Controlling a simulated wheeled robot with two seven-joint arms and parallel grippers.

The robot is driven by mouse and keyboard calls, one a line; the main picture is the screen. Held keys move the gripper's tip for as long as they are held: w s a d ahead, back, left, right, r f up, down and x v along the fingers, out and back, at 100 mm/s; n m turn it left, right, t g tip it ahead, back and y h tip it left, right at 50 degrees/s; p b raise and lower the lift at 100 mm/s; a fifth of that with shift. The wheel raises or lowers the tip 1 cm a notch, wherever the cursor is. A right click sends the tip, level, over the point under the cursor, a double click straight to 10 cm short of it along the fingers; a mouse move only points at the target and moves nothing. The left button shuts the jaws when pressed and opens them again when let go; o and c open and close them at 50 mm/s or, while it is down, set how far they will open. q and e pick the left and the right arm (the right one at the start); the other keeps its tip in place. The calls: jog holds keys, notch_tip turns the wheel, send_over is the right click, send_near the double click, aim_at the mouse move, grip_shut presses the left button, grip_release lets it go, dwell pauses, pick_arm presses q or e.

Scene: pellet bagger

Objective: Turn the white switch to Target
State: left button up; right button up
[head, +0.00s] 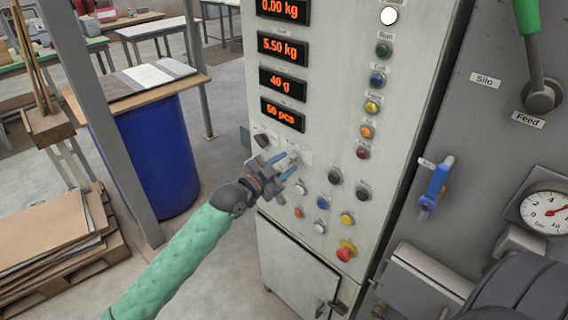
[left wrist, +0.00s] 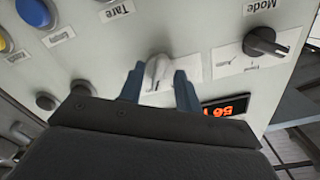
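The white switch (left wrist: 158,72) is a knob on a pale label plate on the control panel, between the black Mode knob and the Tare label in the left wrist view. Its label is mostly hidden, so I cannot read its setting. My left gripper (head: 286,166) is at the panel below the red displays, its blue fingers spread. In the left wrist view the fingers (left wrist: 159,86) stand on either side of the white switch with small gaps, so the gripper looks open around it. Contact cannot be told. My right gripper is not in view.
The panel (head: 340,100) carries red displays (head: 283,82), coloured buttons and a red emergency stop (head: 346,251). The black Mode knob (left wrist: 266,42) is close beside the switch. A blue-handled lever (head: 434,187) and a gauge (head: 546,212) are to the right. A blue barrel (head: 160,155) stands left.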

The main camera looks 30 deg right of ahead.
pick_arm(q)
grip_shut()
